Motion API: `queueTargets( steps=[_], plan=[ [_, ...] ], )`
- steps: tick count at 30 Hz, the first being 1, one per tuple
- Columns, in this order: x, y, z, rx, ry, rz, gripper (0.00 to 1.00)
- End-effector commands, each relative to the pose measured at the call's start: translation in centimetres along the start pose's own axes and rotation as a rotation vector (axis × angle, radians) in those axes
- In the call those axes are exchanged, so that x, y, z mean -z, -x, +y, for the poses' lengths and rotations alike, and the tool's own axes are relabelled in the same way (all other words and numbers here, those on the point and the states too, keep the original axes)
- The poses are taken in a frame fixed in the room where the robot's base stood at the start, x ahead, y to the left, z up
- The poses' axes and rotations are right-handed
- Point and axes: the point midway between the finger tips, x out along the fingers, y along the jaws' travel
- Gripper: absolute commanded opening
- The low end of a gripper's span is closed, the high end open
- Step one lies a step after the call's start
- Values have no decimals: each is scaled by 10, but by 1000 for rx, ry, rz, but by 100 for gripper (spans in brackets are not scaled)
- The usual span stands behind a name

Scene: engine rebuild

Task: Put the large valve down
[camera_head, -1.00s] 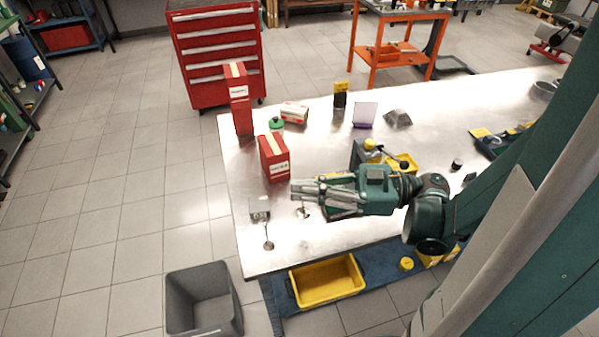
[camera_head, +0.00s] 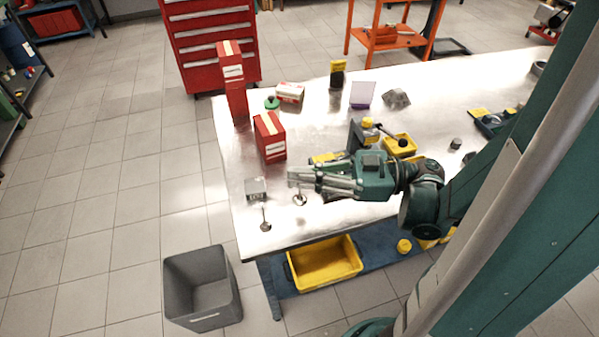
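My gripper (camera_head: 290,176) is over the near left part of the metal table (camera_head: 216,115), with its fingers pointing left. A valve with a round disc head (camera_head: 299,200) is directly under the fingertips, its thin stem rising to them. It appears to be gripped by the stem, head down and roughly upright. The head is at or very near the tabletop; I cannot tell whether it touches. The fingers hide the stem's upper end. A second, similar valve (camera_head: 265,225) stands head down to the left, close to the table's front edge.
A small grey block (camera_head: 256,188) is left of my gripper, and a red box (camera_head: 270,138) stands behind it. Yellow trays (camera_head: 398,147) lie behind my wrist. A yellow bin (camera_head: 325,264) is below the front edge.

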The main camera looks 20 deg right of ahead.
Motion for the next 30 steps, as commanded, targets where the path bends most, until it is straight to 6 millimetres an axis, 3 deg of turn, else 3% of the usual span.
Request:
queueTargets(
  steps=[12, 30],
  plan=[
    [-34, 0, 0, 0, 0, 0, 0],
    [-40, 0, 0, 0, 0, 0, 0]
  ],
)
